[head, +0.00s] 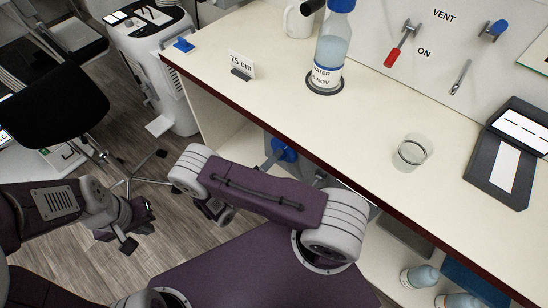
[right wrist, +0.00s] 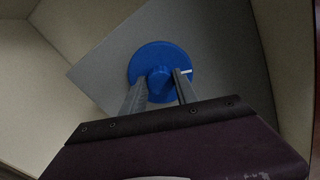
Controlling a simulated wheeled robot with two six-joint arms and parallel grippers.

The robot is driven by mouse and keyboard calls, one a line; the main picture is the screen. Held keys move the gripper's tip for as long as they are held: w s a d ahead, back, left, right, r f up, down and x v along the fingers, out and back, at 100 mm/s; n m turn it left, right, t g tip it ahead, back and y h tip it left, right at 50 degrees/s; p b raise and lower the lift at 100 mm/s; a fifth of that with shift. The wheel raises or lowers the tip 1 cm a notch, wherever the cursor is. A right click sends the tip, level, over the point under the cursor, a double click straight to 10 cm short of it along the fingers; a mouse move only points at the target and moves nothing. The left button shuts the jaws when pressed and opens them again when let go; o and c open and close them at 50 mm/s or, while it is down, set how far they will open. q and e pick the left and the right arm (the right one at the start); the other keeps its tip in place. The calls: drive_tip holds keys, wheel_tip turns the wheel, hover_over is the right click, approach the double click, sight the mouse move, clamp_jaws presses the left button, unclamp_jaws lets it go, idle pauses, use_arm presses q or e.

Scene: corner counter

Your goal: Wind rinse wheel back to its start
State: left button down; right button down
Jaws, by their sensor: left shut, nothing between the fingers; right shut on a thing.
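The rinse wheel is a blue disc with a raised centre grip. In the right wrist view the wheel (right wrist: 156,54) sits on a grey panel, with its white mark pointing right. My right gripper (right wrist: 162,82) is shut on the wheel's centre grip, one finger on each side. In the head view the wheel (head: 286,150) shows below the counter's front edge, partly covered by the counter and my right arm. My left gripper (head: 136,226) is shut and empty, over the floor at the left, away from the wheel.
The counter (head: 260,100) overhangs the wheel. On it stand a water bottle (head: 330,50), a "75 cm" sign (head: 241,65), a glass (head: 412,152) and a dark-framed panel (head: 508,150). Bottles (head: 420,276) stand on a lower shelf. A black chair (head: 50,110) is at the left.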

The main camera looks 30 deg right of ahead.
idle(0.3)
drive_tip(key=c, duration=0.9)
unclamp_jaws()
drive_tip(key=shift+c, duration=0.2)
drive_tip(key=shift+a, duration=0.1)
drive_tip(key=v, duration=0.9)
